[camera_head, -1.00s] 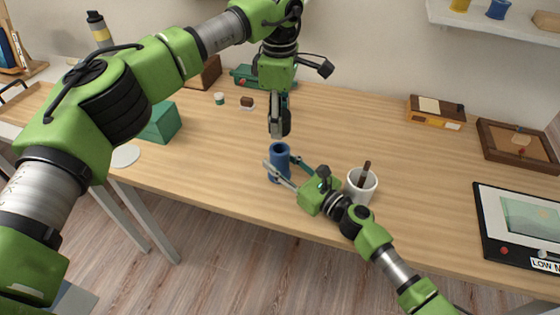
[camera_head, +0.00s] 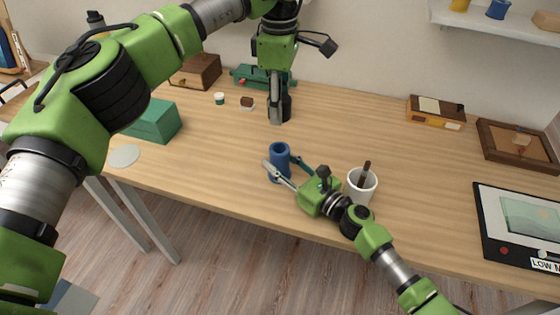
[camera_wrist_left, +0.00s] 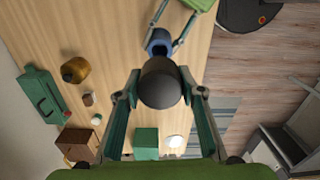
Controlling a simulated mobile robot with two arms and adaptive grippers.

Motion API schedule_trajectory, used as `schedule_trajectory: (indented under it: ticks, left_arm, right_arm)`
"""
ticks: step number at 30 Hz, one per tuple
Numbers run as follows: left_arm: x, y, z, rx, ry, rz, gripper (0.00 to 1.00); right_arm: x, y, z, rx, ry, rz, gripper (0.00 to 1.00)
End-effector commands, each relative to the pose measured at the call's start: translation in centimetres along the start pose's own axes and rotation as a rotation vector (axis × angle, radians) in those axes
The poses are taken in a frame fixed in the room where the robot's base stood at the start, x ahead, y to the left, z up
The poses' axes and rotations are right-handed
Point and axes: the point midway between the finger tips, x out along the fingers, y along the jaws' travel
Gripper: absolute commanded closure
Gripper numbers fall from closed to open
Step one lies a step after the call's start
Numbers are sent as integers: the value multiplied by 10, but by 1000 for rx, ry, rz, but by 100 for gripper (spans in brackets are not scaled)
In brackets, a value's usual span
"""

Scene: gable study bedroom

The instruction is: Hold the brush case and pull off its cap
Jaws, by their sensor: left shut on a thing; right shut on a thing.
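The blue brush case (camera_head: 280,160) stands upright on the wooden desk, with an open top. My right gripper (camera_head: 282,172) is shut around it, a finger on each side. My left gripper (camera_head: 278,113) is above and behind the case, pointing down. It is shut on the dark cap (camera_head: 287,106), which is apart from the case. In the left wrist view, the round dark cap (camera_wrist_left: 160,83) sits between the left fingertips, with the blue case (camera_wrist_left: 158,40) beyond it, between the right fingers.
A white cup (camera_head: 355,190) with a brown item stands just right of my right gripper. A green box (camera_head: 153,122), a white disc (camera_head: 124,156) and a small jar (camera_head: 219,98) lie left. A framed picture (camera_head: 520,232) lies at the right. The desk's middle right is clear.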

Motion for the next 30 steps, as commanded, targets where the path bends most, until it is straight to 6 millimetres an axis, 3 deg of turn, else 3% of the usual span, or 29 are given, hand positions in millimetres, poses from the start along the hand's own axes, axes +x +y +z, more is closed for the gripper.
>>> schedule_trajectory:
  ticks: [8, 9, 11, 23, 30]
  left_arm:
    - [-3, 0, 0, 0, 0, 0, 98]
    - [-3, 0, 0, 0, 0, 0, 98]
    - [-3, 0, 0, 0, 0, 0, 98]
    - [-2, 0, 0, 0, 0, 0, 98]
    - [-2, 0, 0, 0, 0, 0, 98]
  right_arm:
    - [0, 0, 0, 0, 0, 0, 88]
    - [0, 0, 1, 0, -1, 0, 57]
    - [0, 0, 1, 0, -1, 0, 45]
    - [-4, 0, -1, 0, 1, -1, 45]
    - [-45, 0, -2, 2, 3, -1, 45]
